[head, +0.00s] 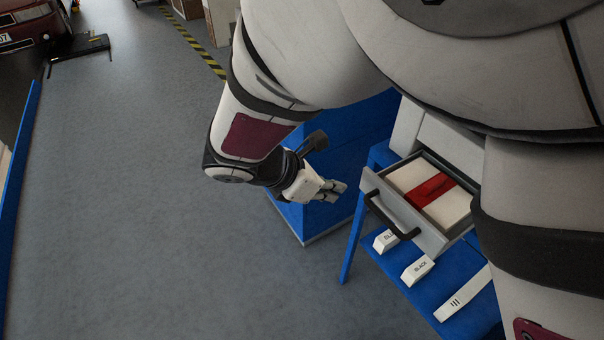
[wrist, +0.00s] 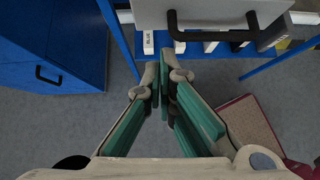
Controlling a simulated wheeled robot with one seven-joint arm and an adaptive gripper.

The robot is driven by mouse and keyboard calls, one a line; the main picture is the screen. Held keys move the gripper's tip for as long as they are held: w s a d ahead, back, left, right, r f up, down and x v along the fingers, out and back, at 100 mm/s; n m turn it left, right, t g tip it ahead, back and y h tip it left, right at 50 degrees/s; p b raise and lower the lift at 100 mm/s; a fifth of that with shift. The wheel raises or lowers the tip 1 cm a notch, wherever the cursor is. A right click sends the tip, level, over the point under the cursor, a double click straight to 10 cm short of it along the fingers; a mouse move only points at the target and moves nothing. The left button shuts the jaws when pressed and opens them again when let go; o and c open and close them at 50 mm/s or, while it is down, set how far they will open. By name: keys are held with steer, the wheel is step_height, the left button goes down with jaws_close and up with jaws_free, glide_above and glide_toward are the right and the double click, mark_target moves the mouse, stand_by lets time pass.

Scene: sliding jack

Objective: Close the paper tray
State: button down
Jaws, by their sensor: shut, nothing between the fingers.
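The paper tray (head: 404,222) is a light grey drawer with a black handle, pulled out from a pale housing on a blue table. It holds white paper with a red band (head: 432,189). My gripper (head: 338,190) is shut and empty, to the left of the tray front and apart from it. In the wrist view my gripper (wrist: 163,75) points toward the tray front (wrist: 200,12), which shows at the top with its black handle (wrist: 228,36). The tray's inside is hidden in the wrist view.
White labelled blocks (head: 417,270) sit on the blue table (head: 470,262) below the tray. A blue cabinet (head: 345,150) stands behind my gripper; it also shows at left in the wrist view (wrist: 60,50).

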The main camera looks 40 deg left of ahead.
steer(key=shift+n, duration=0.3)
steer(key=shift+w+a+r+p+x, duration=0.15)
steer(key=shift+w+p+x, duration=0.15)
steer(key=shift+x, duration=1.3)
steer(key=shift+w+a+r+p+x, duration=0.15)
steer(key=shift+w+r+p+x, duration=0.1)
steer(key=shift+x, duration=1.4)
steer(key=shift+w+a+r+p+x, duration=0.15)
steer(key=shift+w+p+x, duration=0.15)
steer(key=shift+x, duration=1.3)
steer(key=shift+w+y, duration=0.1)
steer(key=shift+y, duration=0.2)
steer(key=b, duration=0.6)
glide_toward(409, 160)
steer(key=d+f, duration=0.1)
steer(key=w+f, duration=0.1)
steer(key=f, duration=0.1)
steer(key=d+f, duration=0.1)
steer(key=shift+w+d+f, duration=0.2)
steer(key=shift+w+d, duration=0.05)
steer(key=shift+d, duration=0.05)
steer(key=shift+w+d+r, duration=0.1)
steer(key=shift+w+d, duration=0.2)
steer(key=shift+w, duration=0.25)
